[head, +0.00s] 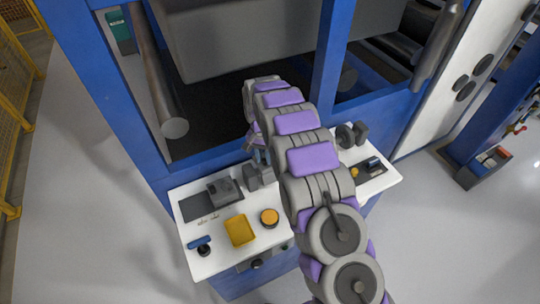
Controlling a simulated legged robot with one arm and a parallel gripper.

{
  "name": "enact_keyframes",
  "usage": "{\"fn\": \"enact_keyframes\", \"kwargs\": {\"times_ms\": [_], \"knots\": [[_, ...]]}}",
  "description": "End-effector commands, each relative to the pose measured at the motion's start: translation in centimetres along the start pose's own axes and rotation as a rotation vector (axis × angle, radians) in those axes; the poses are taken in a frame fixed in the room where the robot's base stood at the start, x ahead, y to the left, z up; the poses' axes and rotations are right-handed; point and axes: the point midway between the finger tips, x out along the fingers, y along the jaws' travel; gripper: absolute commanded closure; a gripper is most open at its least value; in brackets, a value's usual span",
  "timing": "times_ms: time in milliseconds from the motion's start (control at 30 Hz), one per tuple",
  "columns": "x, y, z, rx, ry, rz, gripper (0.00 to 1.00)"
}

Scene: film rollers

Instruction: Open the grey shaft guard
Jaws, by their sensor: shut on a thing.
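A large grey cover (235,40) spans the blue machine frame at the top; I cannot tell whether it is the shaft guard. My arm crosses the middle of the view and bends down at its far end. My gripper (257,157) is at the back edge of the white bench, partly hidden by the arm. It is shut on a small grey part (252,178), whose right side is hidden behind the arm. A lower grey block (223,191) sits just left of it on a dark mat.
The white bench (205,262) holds a yellow tray (240,230), an orange-topped round piece (269,218) and a blue-handled tool (199,242). Dark round parts (346,136) stand right of the arm. A roller (160,80) hangs at left. Blue posts flank the machine opening.

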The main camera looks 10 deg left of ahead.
Motion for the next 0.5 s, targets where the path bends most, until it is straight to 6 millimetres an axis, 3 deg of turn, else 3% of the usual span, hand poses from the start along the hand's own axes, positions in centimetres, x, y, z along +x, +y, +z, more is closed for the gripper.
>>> {"fn": "enact_keyframes", "kwargs": {"times_ms": [200,500], "knots": [[-1.6,-1.5,-1.0,0.0,0.014,-0.011,1.0],[-2.3,-3.1,-2.4,-0.001,0.014,-0.01,1.0]]}}
